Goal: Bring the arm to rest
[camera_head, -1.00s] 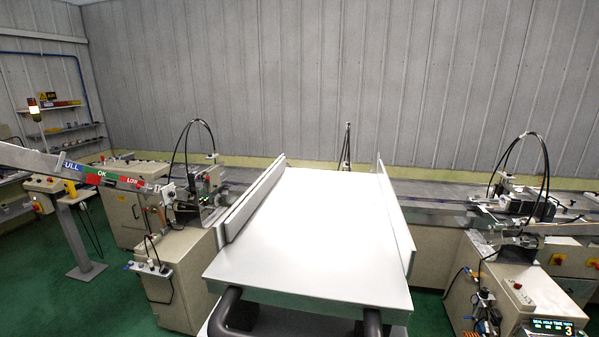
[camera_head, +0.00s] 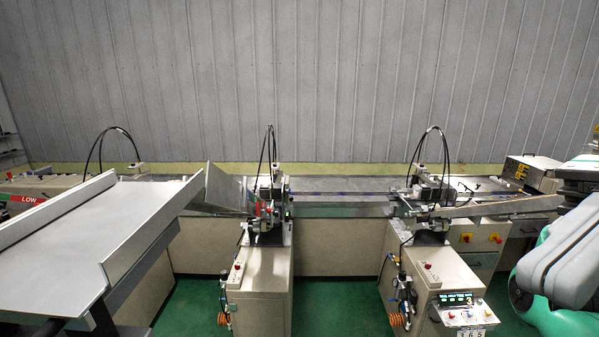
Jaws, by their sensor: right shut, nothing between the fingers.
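My right arm comes in at the right edge, with a grey link and green joints low in the picture. My right gripper (camera_head: 580,172) is at the upper end of the visible arm, partly cut off by the edge. It is shut and empty, clear of the table and the machines. My left arm and left gripper are not in view.
A white-topped cart with raised side rails (camera_head: 75,245) stands at the left. A wrapping machine (camera_head: 262,265) stands in the middle and another, with a lit display (camera_head: 455,299), at right. A long conveyor (camera_head: 335,197) runs along the wall. Green floor lies between the machines.

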